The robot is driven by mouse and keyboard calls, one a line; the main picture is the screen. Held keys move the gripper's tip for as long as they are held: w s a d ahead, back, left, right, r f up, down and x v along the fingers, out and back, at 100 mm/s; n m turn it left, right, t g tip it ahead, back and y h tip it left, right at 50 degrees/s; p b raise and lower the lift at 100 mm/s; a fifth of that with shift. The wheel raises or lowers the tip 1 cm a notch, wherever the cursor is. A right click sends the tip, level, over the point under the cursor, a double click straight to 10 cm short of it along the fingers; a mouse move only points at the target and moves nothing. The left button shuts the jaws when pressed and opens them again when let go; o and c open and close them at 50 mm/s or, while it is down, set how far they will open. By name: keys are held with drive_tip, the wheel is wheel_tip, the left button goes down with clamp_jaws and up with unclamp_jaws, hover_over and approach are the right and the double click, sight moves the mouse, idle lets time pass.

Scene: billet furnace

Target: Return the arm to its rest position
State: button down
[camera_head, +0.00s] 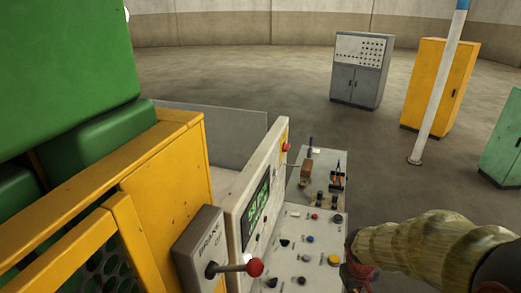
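My arm comes in from the lower right corner of the head view, wrapped in a pale yellow-green sleeve. My gripper (357,262) is at the left end of the sleeve, dark with reddish parts. It is close to the right edge of the control panel (292,240) in the picture. Its fingers are mostly hidden or too small to tell open from shut. I cannot tell whether it touches the panel.
A brake lever with a red knob (254,267) sticks out from a grey box (199,250). Yellow and green machinery (160,170) fills the left. Grey (360,70), yellow (437,85) and green cabinets (503,145) and a pole (440,85) stand behind. Open floor lies between.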

drive_tip(key=s+a+r+m+t+y+b, duration=0.1)
drive_tip(key=s+a+r+t+b, duration=0.1)
drive_tip(key=s+a+r+b, duration=0.2)
drive_tip(key=s+a+r+m+t+y+b, duration=0.1)
drive_tip(key=s+a+r+t+b, duration=0.1)
drive_tip(key=s+a+r+b, duration=0.2)
drive_tip(key=s+b, duration=0.3)
drive_tip(key=s, duration=0.4)
drive_tip(key=shift+a+r, duration=0.35)
